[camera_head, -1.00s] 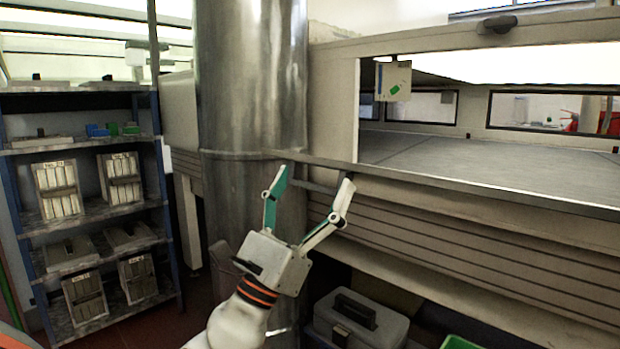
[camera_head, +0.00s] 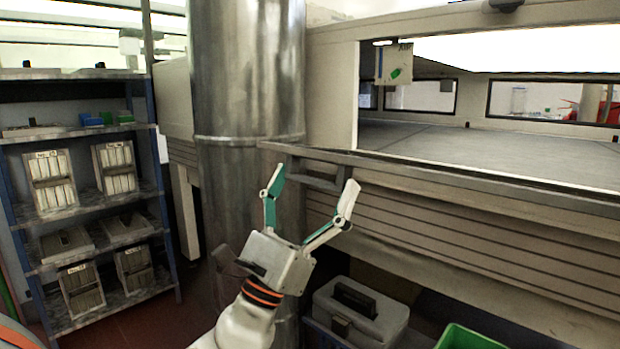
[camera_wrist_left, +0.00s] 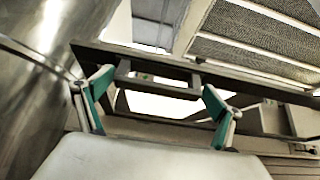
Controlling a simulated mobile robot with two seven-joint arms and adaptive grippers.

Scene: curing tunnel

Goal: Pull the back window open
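The tunnel's side has a large opening; through it two dark-framed windows (camera_head: 421,96) (camera_head: 548,103) show in the far wall. I cannot tell which part is the back window. A grey bracket-like handle (camera_head: 318,180) sticks out below the long ledge (camera_head: 440,172), beside the steel column. My left gripper (camera_head: 312,187) is open and empty, its green-padded fingers pointing at the handle. In the left wrist view the handle (camera_wrist_left: 158,88) lies between the spread fingertips of the left gripper (camera_wrist_left: 157,97), with no clear contact. My right gripper is not in view.
A thick steel column (camera_head: 245,80) stands close behind the left gripper. A shelf rack (camera_head: 75,190) with boxes is at the left. A grey toolbox (camera_head: 385,322) and a green bin (camera_head: 465,338) sit low under the slatted side. A small tag (camera_head: 393,64) hangs in the opening.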

